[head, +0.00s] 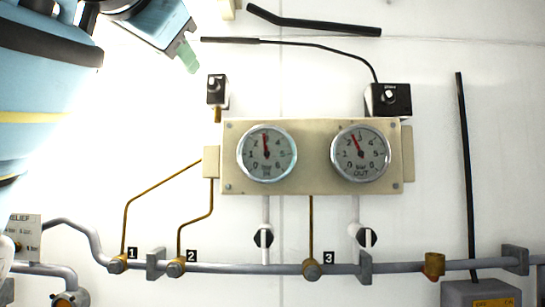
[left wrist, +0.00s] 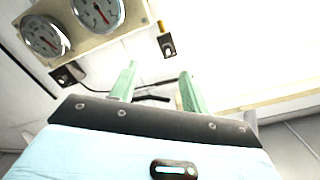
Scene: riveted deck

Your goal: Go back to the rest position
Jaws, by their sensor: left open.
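My left gripper (head: 188,57) is at the top of the head view, left of centre, coming in from the upper left with pale green fingers. In the left wrist view its two green fingers (left wrist: 156,86) stand apart with nothing between them. It is above and to the left of the beige gauge panel (head: 313,185) and appears clear of it. My right gripper is in neither view.
The panel carries an IN gauge (head: 267,153) and an OUT gauge (head: 360,153). Black switch boxes (head: 217,91) and (head: 398,102) sit above it. A grey pipe (head: 210,268) with numbered fittings runs below. A black rod (head: 466,170) stands at right.

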